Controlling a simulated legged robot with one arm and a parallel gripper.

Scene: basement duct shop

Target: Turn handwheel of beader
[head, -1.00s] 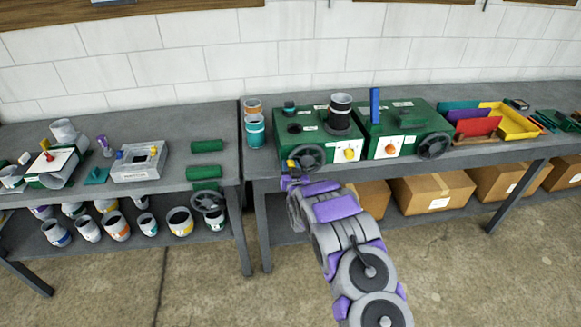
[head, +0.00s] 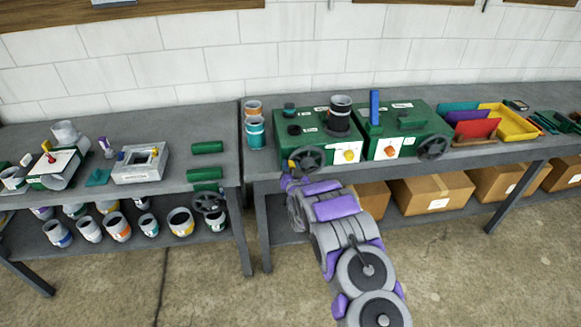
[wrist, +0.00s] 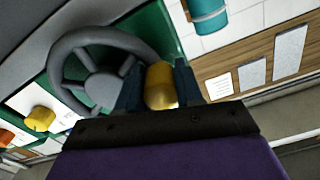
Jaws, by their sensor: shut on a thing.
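The green machine (head: 284,140) with a dark spoked handwheel (head: 309,160) stands at the front left of the right-hand bench. In the wrist view the handwheel (wrist: 98,70) fills the upper left, with a yellow handle (wrist: 160,86) at its rim. My gripper (wrist: 159,88) has its two dark fingers on either side of this handle and is shut on it. In the head view my gripper (head: 290,178) is at the wheel's lower left, partly hidden by my arm. I cannot read which machine is labelled beader.
A second green machine (head: 412,120) with its own handwheel (head: 433,147) stands close on the right. Teal and orange cans (head: 255,132) stand left of the first machine. Cardboard boxes (head: 433,191) sit on the shelf below. The floor in front is clear.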

